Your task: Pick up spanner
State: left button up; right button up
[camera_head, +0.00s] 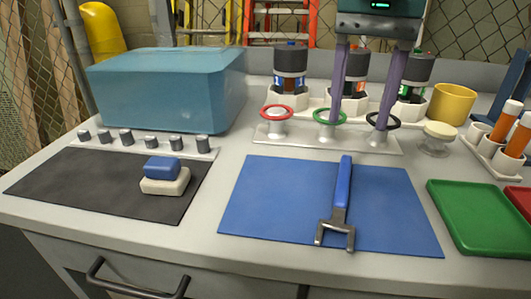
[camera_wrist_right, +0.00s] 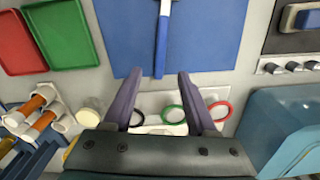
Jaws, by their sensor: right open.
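The spanner (camera_head: 342,190) lies on a blue mat (camera_head: 270,195) in the head view, its blue handle pointing to the back and its grey open jaw to the front. My right gripper (camera_head: 356,125) is open and empty, reaching down from the top behind the mat, with two purple fingers apart. In the right wrist view, the spanner's blue handle (camera_wrist_right: 161,45) lies ahead of the gap between the open fingertips (camera_wrist_right: 158,73), which do not touch it. The spanner's jaw is outside the wrist view. My left gripper is not in view.
Behind the mat stands a rack with red (camera_head: 276,113), green (camera_head: 329,116) and black rings, partly behind my fingers. A green tray (camera_head: 480,215) and orange-and-white tubes (camera_head: 508,125) are at right. A teal tank (camera_head: 165,85) and dark mat (camera_head: 95,185) with blocks are at left.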

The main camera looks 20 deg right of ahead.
aim_at(345, 177)
notch_tip(345, 177, down, 4)
jog(key=shift+s+r, duration=0.15)
jog(key=shift+r, duration=0.05)
jog(key=f, duration=0.1)
jog(key=f+b, duration=0.1)
jog(key=f, duration=0.1)
jog(key=f+b, duration=0.1)
jog(key=f, duration=0.1)
jog(key=shift+s+a+f, duration=0.15)
jog(key=shift+a+f, duration=0.05)
jog(key=shift+a, duration=0.15)
grip_shut()
